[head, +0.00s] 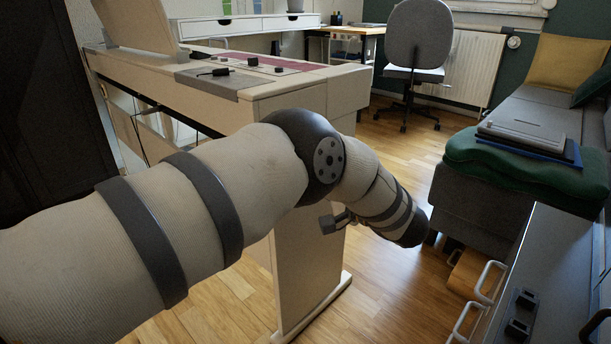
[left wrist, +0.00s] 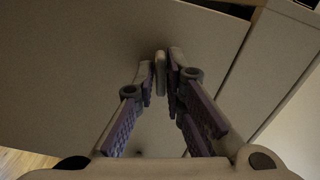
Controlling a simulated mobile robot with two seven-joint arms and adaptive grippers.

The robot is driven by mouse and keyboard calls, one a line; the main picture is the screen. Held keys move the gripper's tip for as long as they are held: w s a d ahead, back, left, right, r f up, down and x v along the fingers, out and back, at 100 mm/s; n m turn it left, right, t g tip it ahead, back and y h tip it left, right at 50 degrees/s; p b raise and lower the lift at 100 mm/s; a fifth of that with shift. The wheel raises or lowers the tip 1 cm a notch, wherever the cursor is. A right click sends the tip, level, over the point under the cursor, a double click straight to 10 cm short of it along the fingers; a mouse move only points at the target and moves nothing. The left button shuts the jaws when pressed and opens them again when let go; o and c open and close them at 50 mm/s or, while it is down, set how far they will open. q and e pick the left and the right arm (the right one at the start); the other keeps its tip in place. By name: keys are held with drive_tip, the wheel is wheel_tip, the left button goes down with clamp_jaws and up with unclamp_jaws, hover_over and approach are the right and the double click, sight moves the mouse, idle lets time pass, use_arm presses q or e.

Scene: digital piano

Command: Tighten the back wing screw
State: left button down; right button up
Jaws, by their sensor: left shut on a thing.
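In the left wrist view, my left gripper (left wrist: 161,72) reaches toward a beige panel (left wrist: 90,60) of the piano. Its two purple-padded fingers are closed on a thin, pale, upright piece, the wing screw (left wrist: 161,62). Only the screw's narrow edge shows between the fingertips; its shaft is hidden. In the head view, the digital piano (head: 290,95) stands behind my left arm, which crosses its near end. The left fingers and the wing screw are not visible there. My right gripper is in neither view.
A grey cabinet (head: 560,265) with white handles stands at the lower right. An office chair (head: 418,40) is at the back. Open wooden floor (head: 400,145) lies between the piano and sofa.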

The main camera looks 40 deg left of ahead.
use_arm(q)
drive_tip(key=shift+m, duration=1.1)
drive_tip(key=c, duration=1.7)
unclamp_jaws()
drive_tip(key=shift+r, duration=0.1)
drive_tip(key=d, duration=0.8)
drive_tip(key=s+d, duration=0.1)
drive_tip(key=d, duration=0.3)
